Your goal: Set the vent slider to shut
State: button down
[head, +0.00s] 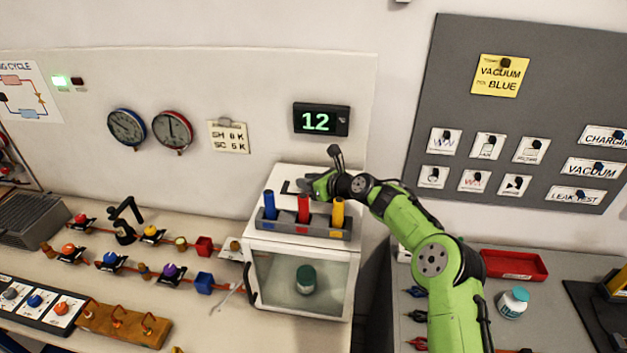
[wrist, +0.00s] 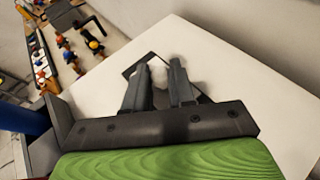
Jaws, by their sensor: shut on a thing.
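The vent slider's dark plate (wrist: 204,98) lies flat on the white top of the cabinet; its left end (head: 288,187) shows in the head view. My gripper (head: 308,186) is over this plate, behind the row of coloured pieces. In the wrist view my gripper's two fingers (wrist: 158,70) point down at the plate, with a small pale piece between their tips. They are shut on what seems to be the slider's knob, which they mostly hide. The slider's setting and any markings cannot be read.
A grey holder (head: 300,229) with blue, red and yellow upright pieces stands at the cabinet's front edge, close to my gripper. The cabinet (head: 344,262) has a glass front with a green-lidded jar (head: 305,280) inside. A display (head: 321,120) reading 12 hangs behind.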

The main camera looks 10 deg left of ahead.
jog(key=c, duration=0.9)
grip_release()
jog(key=shift+d, duration=0.65)
jog(key=shift+c, duration=0.2)
jog(key=shift+a, duration=0.3)
notch_tip(320, 180, up, 10)
jog(key=shift+c, duration=0.3)
